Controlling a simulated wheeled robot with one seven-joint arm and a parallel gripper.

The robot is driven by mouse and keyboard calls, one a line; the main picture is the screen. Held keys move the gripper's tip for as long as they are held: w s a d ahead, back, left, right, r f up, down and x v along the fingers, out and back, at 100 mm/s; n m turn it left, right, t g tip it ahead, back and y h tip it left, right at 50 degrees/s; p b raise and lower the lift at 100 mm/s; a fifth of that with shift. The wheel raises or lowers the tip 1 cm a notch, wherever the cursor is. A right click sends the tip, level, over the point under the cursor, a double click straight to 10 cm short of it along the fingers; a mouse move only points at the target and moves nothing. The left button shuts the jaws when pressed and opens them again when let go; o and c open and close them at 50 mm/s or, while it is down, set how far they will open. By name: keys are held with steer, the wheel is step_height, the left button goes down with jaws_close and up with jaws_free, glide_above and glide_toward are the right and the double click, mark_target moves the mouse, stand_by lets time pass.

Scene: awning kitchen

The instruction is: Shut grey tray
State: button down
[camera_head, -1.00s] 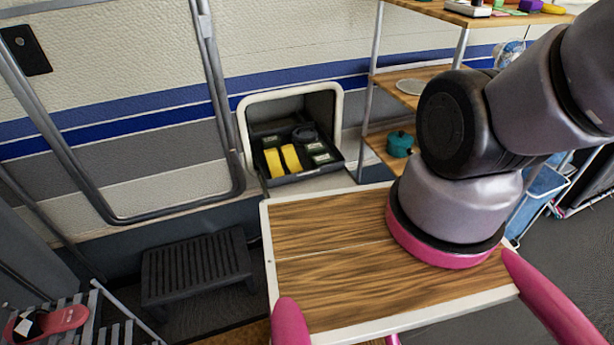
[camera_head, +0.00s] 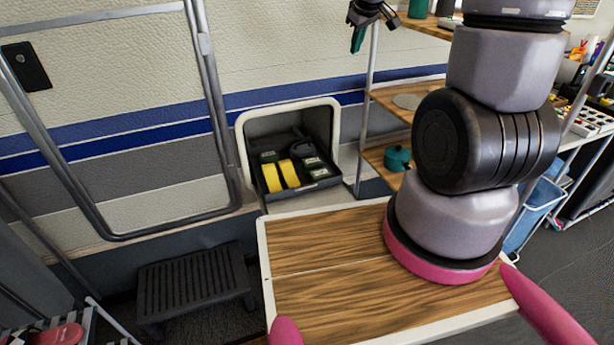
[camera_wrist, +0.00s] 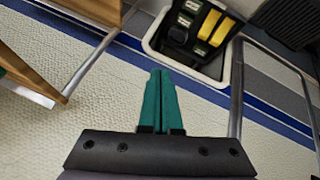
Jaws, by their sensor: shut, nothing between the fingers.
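The grey tray (camera_head: 312,184) is a dark drawer-like tray in a white-framed recess in the caravan wall. It sticks out of the opening and holds yellow rolls (camera_head: 281,176) and several dark items. In the wrist view the tray (camera_wrist: 222,46) shows at the top, upside down, beyond my fingertips. My gripper (camera_wrist: 160,75) has green fingers that are together and empty. In the head view my gripper (camera_head: 357,40) hangs at the top, above and to the right of the recess, apart from the tray.
A wooden table (camera_head: 330,240) stands in front of and below the recess. A shelf unit (camera_head: 410,95) with a teal pot (camera_head: 397,158) is right of it. A grey metal frame (camera_head: 215,110) stands to the left, and a dark step stool (camera_head: 195,285) is on the floor.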

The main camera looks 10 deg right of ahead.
steer(key=w+a+f+n+y, duration=0.1)
steer(key=w+f+n, duration=0.3)
steer(key=f, duration=0.9)
steer(key=w+a+f+n+y, duration=0.1)
steer(key=w+f+n, duration=0.3)
steer(key=f, duration=0.9)
steer(key=s+a+f+n+g+y, duration=0.1)
steer(key=s+a+f+n+y, duration=0.2)
steer(key=f, duration=0.8)
steer(key=s+a+f+n+g+y, duration=0.1)
steer(key=s+a+f+n, duration=0.3)
steer(key=f, duration=0.7)
steer(key=shift+m, duration=0.7)
steer(key=x, duration=0.9)
steer(key=shift+s+f, duration=0.2)
steer(key=shift+s, duration=0.15)
steer(key=w, duration=0.3)
steer(key=shift+w+a+f, duration=0.15)
steer(key=shift+a, duration=0.25)
steer(key=shift+w, duration=0.5)
steer(key=shift+a, duration=0.1)
